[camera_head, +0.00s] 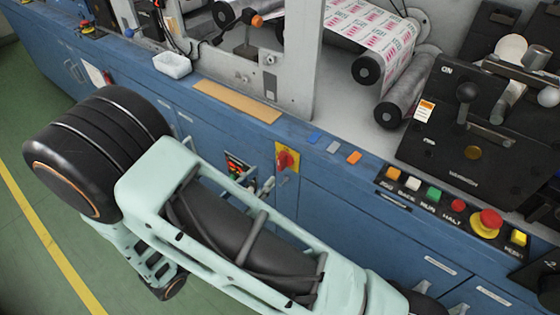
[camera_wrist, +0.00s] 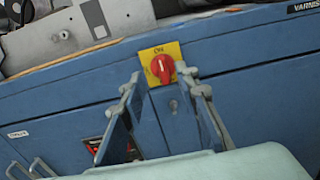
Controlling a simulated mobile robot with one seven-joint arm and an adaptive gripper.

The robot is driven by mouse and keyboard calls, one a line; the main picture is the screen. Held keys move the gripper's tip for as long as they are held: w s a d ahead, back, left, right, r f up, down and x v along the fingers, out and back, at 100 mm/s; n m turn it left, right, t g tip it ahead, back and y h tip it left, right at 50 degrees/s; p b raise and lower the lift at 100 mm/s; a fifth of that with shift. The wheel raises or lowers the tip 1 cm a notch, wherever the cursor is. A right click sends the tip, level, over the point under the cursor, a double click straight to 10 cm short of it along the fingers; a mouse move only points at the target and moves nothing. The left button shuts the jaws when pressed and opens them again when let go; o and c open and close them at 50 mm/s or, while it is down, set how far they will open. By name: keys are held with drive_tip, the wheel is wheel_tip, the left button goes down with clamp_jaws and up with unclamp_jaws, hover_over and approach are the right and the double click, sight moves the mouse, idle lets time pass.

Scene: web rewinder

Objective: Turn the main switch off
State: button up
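The main switch is a red rotary knob on a yellow plate (camera_head: 287,160), set in the blue cabinet front. In the wrist view the switch (camera_wrist: 162,68) is near the upper middle, with "ON" above the knob and the knob's handle roughly upright. My gripper (camera_head: 252,182) is just left of the switch in the head view. In the wrist view my gripper (camera_wrist: 164,80) is open, with one finger on each side of the switch and nothing held. Whether either finger touches the plate or knob cannot be told.
A dark panel with a red display (camera_head: 238,165) sits left of the switch, partly behind my gripper. A keyhole (camera_wrist: 173,104) is below the switch. A red emergency button (camera_head: 486,222) and coloured buttons (camera_head: 434,194) are at right. A white tray (camera_head: 172,65) stands on the ledge.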

sight(279, 161)
drive_tip(key=x, duration=0.7)
drive_tip(key=shift+w+d, duration=0.25)
drive_tip(key=shift+w, duration=0.05)
drive_tip(key=shift+c, duration=0.4)
clamp_jaws()
